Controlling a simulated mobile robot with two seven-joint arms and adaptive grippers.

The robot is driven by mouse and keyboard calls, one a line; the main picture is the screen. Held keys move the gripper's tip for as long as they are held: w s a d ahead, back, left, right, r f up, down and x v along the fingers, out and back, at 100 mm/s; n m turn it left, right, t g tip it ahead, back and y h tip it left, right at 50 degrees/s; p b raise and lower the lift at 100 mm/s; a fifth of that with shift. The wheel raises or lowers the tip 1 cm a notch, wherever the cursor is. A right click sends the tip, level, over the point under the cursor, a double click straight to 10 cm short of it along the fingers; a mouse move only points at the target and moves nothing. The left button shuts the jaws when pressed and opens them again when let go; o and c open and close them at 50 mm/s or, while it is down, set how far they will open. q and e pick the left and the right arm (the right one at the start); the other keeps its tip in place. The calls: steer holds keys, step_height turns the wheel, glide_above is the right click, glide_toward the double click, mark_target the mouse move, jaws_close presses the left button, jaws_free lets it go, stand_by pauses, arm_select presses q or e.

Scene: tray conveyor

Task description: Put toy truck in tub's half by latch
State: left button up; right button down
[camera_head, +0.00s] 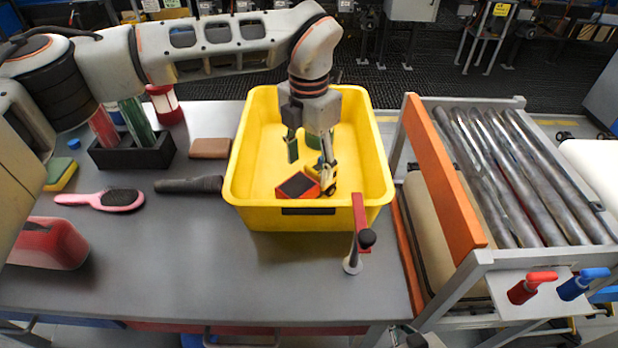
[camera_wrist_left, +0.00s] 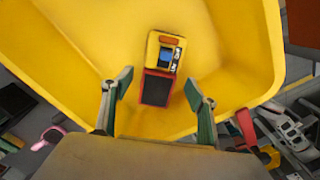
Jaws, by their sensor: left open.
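The toy truck (camera_head: 297,187), with a yellow cab and a red, dark-topped bed, lies in the yellow tub (camera_head: 250,150) near its front wall. It also shows in the left wrist view (camera_wrist_left: 157,88). The latch (camera_head: 360,212), a red bar with a black knob, is at the tub's front right corner, to the right of the truck. My left gripper (camera_head: 310,163) reaches down into the tub over the truck. It is open, its fingers on either side of the truck with gaps in the left wrist view. A part of what may be my right gripper (camera_head: 412,339) shows at the bottom edge, cut off.
A pink hairbrush (camera_head: 112,199), a dark flashlight-like tool (camera_head: 190,185), a brown block (camera_head: 210,148) and a black holder (camera_head: 132,155) lie left of the tub. A roller conveyor (camera_head: 520,180) with an orange side board stands at the right. The table's front middle is clear.

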mark_target(309, 177)
arm_select(q)
step_height(309, 177, up, 6)
steer(key=shift+f, duration=0.1)
stand_by(0.4)
